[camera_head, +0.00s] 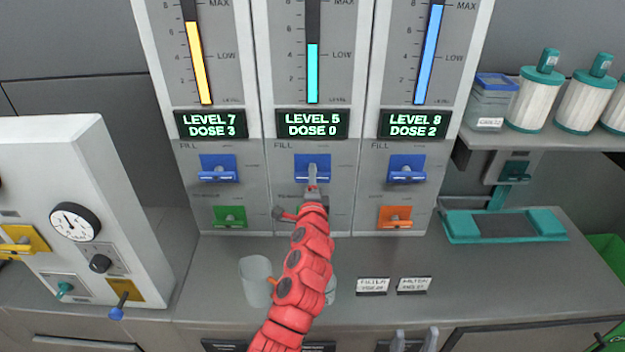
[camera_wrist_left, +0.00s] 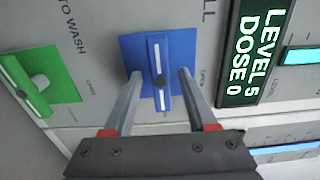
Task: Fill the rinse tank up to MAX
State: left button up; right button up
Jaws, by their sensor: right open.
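Three tank panels stand side by side; no legible name marks the rinse tank. The middle gauge (camera_head: 313,73) has cyan liquid a little above LOW, well below MAX; its display (camera_head: 312,124) reads LEVEL 5, DOSE 0. Below it is a blue FILL lever (camera_head: 326,162), also in the left wrist view (camera_wrist_left: 158,50). My left gripper (camera_head: 312,172) is at this lever, its open fingers (camera_wrist_left: 160,88) on either side of the handle, with gaps visible. A green lever (camera_wrist_left: 38,82) is below it. My right gripper (camera_head: 414,340) is open and empty at the bottom edge.
The left panel's display (camera_head: 211,124) reads LEVEL 7, DOSE 3; the right one's (camera_head: 414,124) reads LEVEL 8, DOSE 2. A clear cup (camera_head: 255,281) stands on the counter beside my left arm. A teal tray (camera_head: 503,227) and shelved canisters (camera_head: 530,100) are at right.

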pick_arm(q)
grip_shut()
jog(key=shift+f+n+b, duration=0.1)
jog(key=shift+n+b, duration=5.6)
jog(key=shift+b, duration=2.95)
